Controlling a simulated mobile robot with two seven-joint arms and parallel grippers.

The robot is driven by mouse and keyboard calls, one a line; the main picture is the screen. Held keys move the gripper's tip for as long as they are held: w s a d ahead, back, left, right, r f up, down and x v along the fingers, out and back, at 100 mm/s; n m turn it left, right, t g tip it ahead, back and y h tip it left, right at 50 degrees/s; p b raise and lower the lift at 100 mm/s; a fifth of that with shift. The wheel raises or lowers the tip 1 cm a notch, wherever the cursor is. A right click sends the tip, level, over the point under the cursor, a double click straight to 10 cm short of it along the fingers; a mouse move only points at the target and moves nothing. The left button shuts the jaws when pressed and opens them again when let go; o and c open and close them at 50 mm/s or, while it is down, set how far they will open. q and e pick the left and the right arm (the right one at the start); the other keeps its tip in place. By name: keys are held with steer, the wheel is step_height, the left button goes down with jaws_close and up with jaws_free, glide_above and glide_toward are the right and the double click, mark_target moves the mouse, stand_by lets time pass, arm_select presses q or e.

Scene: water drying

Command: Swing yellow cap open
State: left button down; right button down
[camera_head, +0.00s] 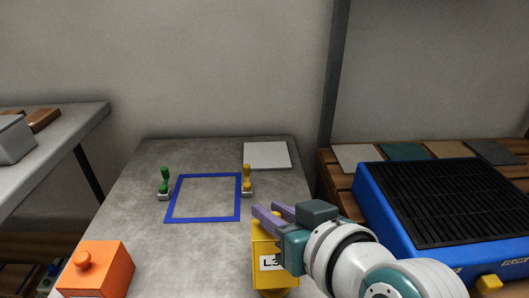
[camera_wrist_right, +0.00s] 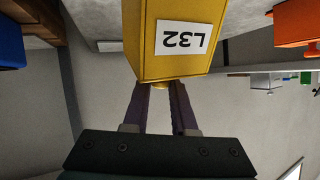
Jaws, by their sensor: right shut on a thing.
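A yellow box-shaped cap (camera_head: 263,243) with a white label stands at the front of the grey table, partly behind my right gripper. In the right wrist view the yellow cap (camera_wrist_right: 172,65) shows close up, its L32 label upside down. My right gripper (camera_head: 271,211) has its purple fingers over the top of it. In the wrist view the fingers (camera_wrist_right: 160,90) are at either side of a small yellow knob (camera_wrist_right: 174,85), shut on it. The contact itself is partly hidden. My left gripper is out of view.
An orange box (camera_head: 110,270) with a knob stands at the front left. A blue square outline (camera_head: 172,197), a green stamp (camera_head: 165,182), a yellow stamp (camera_head: 247,180) and a pale pad (camera_head: 267,155) lie behind. A blue grill-topped unit (camera_head: 385,205) stands right.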

steer(key=shift+w, duration=0.7)
